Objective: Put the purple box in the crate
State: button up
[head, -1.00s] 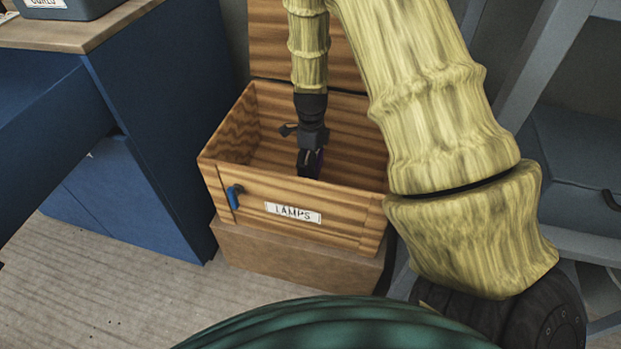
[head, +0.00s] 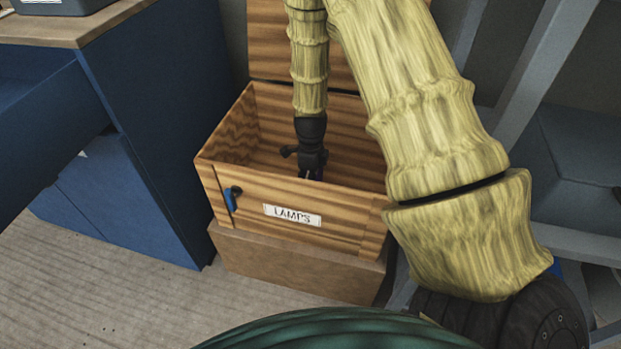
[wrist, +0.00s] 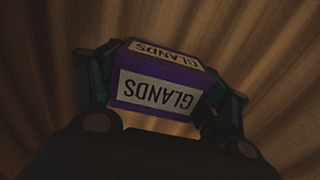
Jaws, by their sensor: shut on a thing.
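The purple box (wrist: 190,78) has white labels reading GLANDS and sits between the two fingers of my gripper (wrist: 163,88) in the wrist view. My gripper is shut on it. In the head view my gripper (head: 312,172) is down inside the wooden crate (head: 255,188), behind its front wall. The crate is open at the top and carries a LAMPS label. The front wall hides the rest, and I cannot tell whether the box touches the crate floor.
The crate stands on a brown block (head: 290,262), with its raised wooden lid (head: 272,40) behind. A blue cabinet (head: 150,130) is at the left, with a grey bin (head: 60,8) on its top. Grey metal framing (head: 520,75) stands at the right.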

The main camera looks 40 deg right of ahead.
jog(key=o, duration=1.1)
jog(key=shift+r, duration=0.1)
notch_tip(320, 180, up, 12)
jog(key=p, duration=0.4)
